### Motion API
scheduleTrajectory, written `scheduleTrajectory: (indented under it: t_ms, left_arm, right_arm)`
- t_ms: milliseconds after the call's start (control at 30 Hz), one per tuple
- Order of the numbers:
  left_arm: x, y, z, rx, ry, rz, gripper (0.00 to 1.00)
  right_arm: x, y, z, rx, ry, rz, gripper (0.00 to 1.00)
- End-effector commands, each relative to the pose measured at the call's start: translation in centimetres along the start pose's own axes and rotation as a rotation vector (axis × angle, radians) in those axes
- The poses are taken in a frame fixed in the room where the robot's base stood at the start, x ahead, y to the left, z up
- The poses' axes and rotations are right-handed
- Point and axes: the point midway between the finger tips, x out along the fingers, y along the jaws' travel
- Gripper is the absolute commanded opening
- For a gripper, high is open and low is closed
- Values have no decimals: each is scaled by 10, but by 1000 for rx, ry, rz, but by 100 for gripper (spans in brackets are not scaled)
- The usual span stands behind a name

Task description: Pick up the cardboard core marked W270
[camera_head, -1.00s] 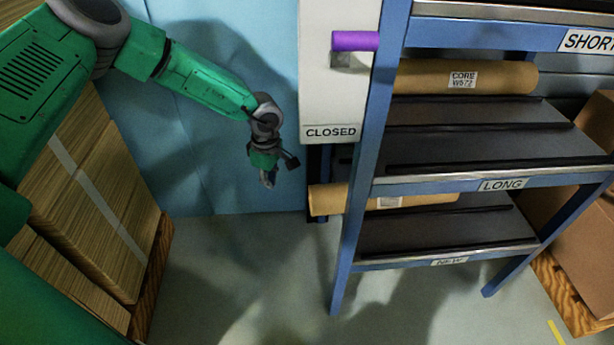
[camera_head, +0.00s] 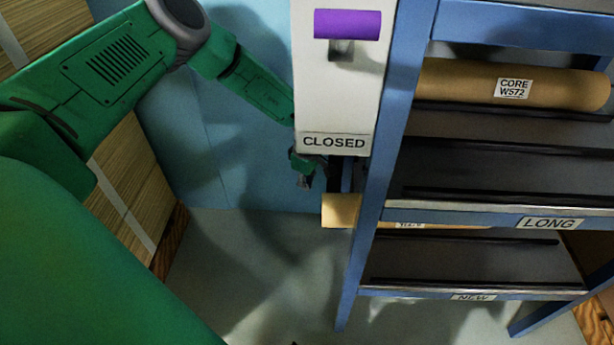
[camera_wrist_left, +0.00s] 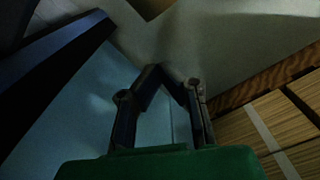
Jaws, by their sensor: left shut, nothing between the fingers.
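A brown cardboard core (camera_head: 515,85) with a label reading CORE W572 lies on the upper shelf in the head view. A second core (camera_head: 341,211) lies lower, behind the rack's left post, its left end sticking out. Its label is mostly hidden by the shelf edge and cannot be read. No label reading W270 shows. My left gripper (camera_head: 304,181) hangs just left of and above that end, apart from it, partly hidden by the white panel. In the left wrist view its fingers (camera_wrist_left: 167,72) meet with nothing between them. My right gripper is not in view.
The blue rack (camera_head: 393,120) has shelves marked LONG and NEW. A white CLOSED panel (camera_head: 336,105) with a purple handle (camera_head: 347,24) stands at its left. Stacked cardboard (camera_head: 137,182) on a pallet is at left. The floor (camera_head: 262,270) between is clear.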

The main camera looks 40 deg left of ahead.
Motion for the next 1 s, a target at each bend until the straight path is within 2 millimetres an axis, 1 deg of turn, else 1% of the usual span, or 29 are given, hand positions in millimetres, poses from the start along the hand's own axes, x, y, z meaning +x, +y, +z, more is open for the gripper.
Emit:
scheduleTrajectory:
  t_ms: [33,67,100,200,300,467,767,933,1000]
  left_arm:
    - [16,-1,-2,-3,1,-2,0]
    - [21,-1,-2,-3,0,-2,0]
    - [16,1,9,3,-2,2,0]
    - [15,0,23,2,-1,1,0]
    - [14,0,32,0,-2,1,0]
    - [13,0,39,-1,0,0,0]
    - [13,0,39,-2,-1,0,0]
    - [12,-1,55,-1,-3,-2,0]
    - [12,0,56,-2,-1,-1,0]
  right_arm:
    - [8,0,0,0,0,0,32]
    - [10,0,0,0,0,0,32]
    - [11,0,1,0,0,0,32]
    - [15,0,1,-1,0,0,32]
    - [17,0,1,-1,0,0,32]
    - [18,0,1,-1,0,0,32]
    - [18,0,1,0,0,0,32]
    - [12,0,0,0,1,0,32]
    - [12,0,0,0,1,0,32]
